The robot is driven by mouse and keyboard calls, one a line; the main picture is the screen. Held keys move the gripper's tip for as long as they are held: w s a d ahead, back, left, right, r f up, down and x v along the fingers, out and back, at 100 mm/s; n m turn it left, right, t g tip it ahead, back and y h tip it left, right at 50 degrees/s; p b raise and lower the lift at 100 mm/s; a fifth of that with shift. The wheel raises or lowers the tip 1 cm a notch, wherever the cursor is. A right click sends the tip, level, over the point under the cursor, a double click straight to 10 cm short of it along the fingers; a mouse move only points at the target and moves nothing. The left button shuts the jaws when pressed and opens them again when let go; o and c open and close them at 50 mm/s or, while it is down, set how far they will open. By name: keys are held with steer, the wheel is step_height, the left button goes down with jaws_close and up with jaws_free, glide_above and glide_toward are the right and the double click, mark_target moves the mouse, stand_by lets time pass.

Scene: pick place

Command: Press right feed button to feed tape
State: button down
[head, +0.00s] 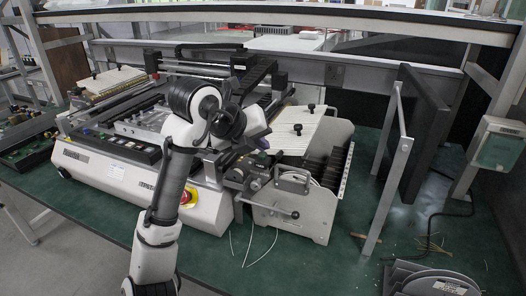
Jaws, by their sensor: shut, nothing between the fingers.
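A white pick-and-place machine (85,166) stands on the green bench. A dark strip with small coloured buttons (115,143) runs along its front edge. At its right end is a tape feeder unit (290,210) with a grey side plate, a small lever and dark controls (246,178). I cannot make out which control is the right feed button. My arm crosses in front of the machine, and my gripper (262,144) is at the machine's right side, above the dark controls. It is shut and empty, and partly hidden by my wrist. I cannot tell whether it touches anything.
A red emergency stop (187,196) sits on the machine's front. White tapes (250,244) hang from the feeder. A dark monitor (423,130) and grey post (388,180) stand at right. Reels (435,280) lie at front right. A shelf (300,14) spans above. Bench right of the feeder is mostly clear.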

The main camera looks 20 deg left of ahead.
steer(key=shift+r, duration=0.3)
step_height(320, 180, up, 6)
steer(key=p, duration=0.4)
steer(key=shift+f, duration=0.1)
stand_by(0.7)
